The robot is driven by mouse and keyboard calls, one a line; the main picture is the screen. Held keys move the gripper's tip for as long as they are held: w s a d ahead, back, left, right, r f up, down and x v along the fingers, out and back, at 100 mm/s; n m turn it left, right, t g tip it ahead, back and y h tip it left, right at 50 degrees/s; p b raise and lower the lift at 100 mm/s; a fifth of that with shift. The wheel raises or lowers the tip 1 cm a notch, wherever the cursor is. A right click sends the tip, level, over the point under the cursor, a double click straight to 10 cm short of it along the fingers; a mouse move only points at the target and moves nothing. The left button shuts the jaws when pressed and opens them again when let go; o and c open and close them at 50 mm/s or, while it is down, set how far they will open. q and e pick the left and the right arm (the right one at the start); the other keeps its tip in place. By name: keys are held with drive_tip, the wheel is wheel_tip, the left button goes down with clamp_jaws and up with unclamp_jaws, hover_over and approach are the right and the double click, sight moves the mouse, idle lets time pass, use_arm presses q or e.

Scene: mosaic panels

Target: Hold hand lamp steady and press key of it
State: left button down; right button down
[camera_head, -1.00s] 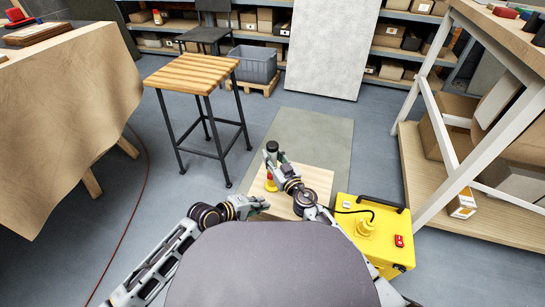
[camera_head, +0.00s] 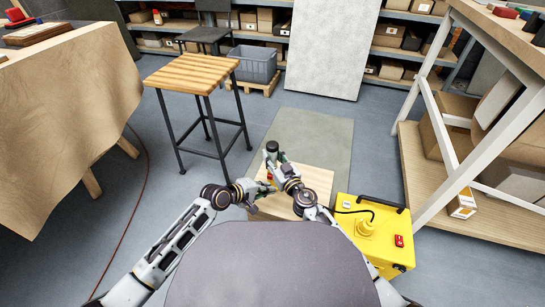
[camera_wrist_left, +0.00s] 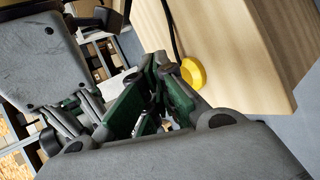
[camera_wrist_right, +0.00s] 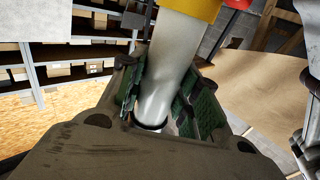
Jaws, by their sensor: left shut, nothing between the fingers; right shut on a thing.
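The hand lamp, with a pale grey tube, shows close up in the right wrist view (camera_wrist_right: 170,75), with a yellow collar and a red part at the top edge. My right gripper is shut around its tube in that view (camera_wrist_right: 165,105). In the head view my right gripper (camera_head: 275,160) is over a light wooden block, and only small yellow and red bits of the lamp (camera_head: 270,178) show. My left gripper (camera_head: 268,188) is just below these, shut and empty; it also shows in the left wrist view (camera_wrist_left: 155,105). Whether it touches the lamp or its key is hidden.
The wooden block (camera_head: 318,180) stands under both grippers. A yellow case (camera_head: 350,205) with a red switch and a cable is to its right. A wooden stool (camera_head: 193,75) stands behind left. A workbench (camera_head: 500,228) with white legs is at right. Grey floor lies between.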

use_arm(q)
drive_tip(key=shift+w+d, duration=0.35)
drive_tip(key=shift+w, duration=0.7)
idle(0.9)
drive_tip(key=shift+w+d, duration=0.1)
drive_tip(key=shift+w, duration=0.15)
drive_tip(key=shift+s, duration=0.1)
idle(0.4)
drive_tip(key=shift+s, duration=0.25)
drive_tip(key=shift+s+a, duration=0.2)
drive_tip(key=s, duration=0.1)
drive_tip(key=s+a, duration=0.1)
drive_tip(key=s, duration=0.3)
drive_tip(key=shift+s+a, duration=0.2)
drive_tip(key=shift+a, duration=0.2)
idle(0.5)
